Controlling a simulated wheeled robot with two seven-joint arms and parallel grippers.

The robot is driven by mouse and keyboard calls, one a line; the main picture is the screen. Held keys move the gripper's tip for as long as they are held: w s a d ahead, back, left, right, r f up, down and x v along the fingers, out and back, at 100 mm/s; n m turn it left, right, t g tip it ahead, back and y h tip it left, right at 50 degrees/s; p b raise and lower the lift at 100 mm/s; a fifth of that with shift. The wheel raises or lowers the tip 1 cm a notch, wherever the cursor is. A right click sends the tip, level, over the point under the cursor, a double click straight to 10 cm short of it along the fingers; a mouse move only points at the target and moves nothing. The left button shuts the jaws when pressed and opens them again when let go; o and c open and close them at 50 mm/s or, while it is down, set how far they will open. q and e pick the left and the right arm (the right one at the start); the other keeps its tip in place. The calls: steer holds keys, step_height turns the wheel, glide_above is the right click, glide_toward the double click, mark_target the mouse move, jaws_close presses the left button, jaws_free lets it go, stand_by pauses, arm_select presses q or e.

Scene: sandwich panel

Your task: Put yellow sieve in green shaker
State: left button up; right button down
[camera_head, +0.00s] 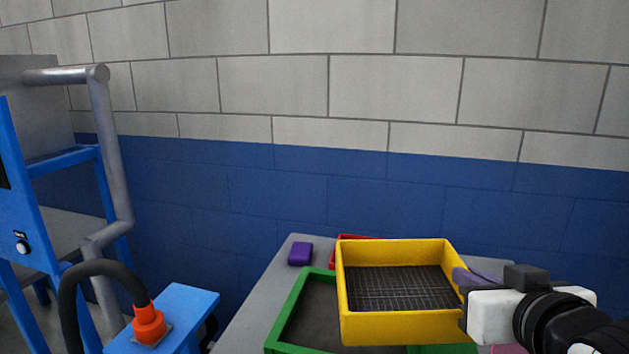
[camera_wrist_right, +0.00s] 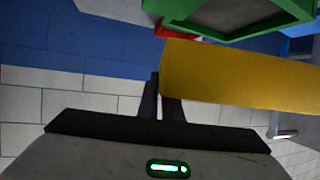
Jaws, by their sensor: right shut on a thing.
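The yellow sieve (camera_head: 402,327) is a square tray with a dark mesh floor. My right gripper (camera_head: 462,283) is shut on its right wall and holds it up, roughly level. In the right wrist view the sieve's yellow wall (camera_wrist_right: 235,75) runs out from between the fingers (camera_wrist_right: 162,90). The green shaker (camera_head: 287,319) is a green-rimmed frame with a grey floor on the table. The sieve appears above it and overlaps its right part in the head view, hiding much of it. The shaker also shows at the top of the right wrist view (camera_wrist_right: 240,32). My left gripper is out of view.
A grey table (camera_head: 252,311) carries a small purple block (camera_head: 300,253) and a red item (camera_head: 345,238) mostly hidden behind the sieve. A blue machine frame with a grey pipe (camera_head: 112,160) stands at the left. A blue stand with an orange fitting (camera_head: 149,326) is left of the table.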

mark_target(440, 306)
steer(key=shift+n+y, duration=0.3)
steer(key=shift+y, duration=0.2)
steer(key=a, duration=0.4)
steer(key=shift+s+r, duration=0.1)
steer(key=shift+r, duration=0.1)
steer(key=r+p, duration=0.3)
steer(key=shift+d+r+p, duration=0.3)
steer(key=shift+p, duration=0.05)
steer(key=shift+r+p, duration=0.6)
steer(key=shift+f, duration=0.25)
